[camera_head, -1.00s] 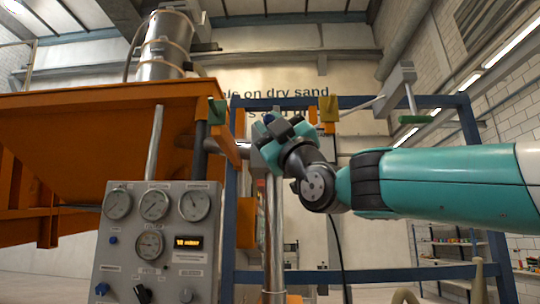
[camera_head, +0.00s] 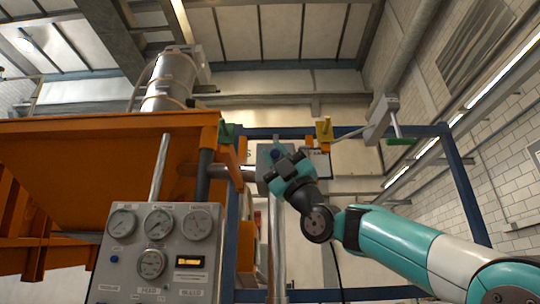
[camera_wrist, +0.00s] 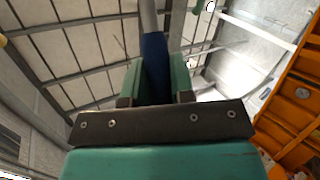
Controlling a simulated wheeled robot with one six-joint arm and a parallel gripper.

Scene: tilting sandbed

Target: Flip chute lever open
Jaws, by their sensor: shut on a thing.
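My gripper (camera_head: 277,172) is at the middle of the head view, in front of a grey box on the blue frame. In the wrist view my gripper (camera_wrist: 158,82) has its green fingers closed on both sides of a blue handle (camera_wrist: 154,55). A grey rod (camera_wrist: 148,16) runs on from this handle, which I take to be the chute lever. In the head view a small blue part shows at the fingers, but the lever's pivot is hidden behind my gripper.
An orange hopper (camera_head: 100,165) and a grey gauge panel (camera_head: 158,255) stand left. A blue frame (camera_head: 462,185) surrounds the work area. A green-handled lever (camera_head: 400,141) hangs at upper right. A yellow part (camera_head: 324,130) sits on the top bar.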

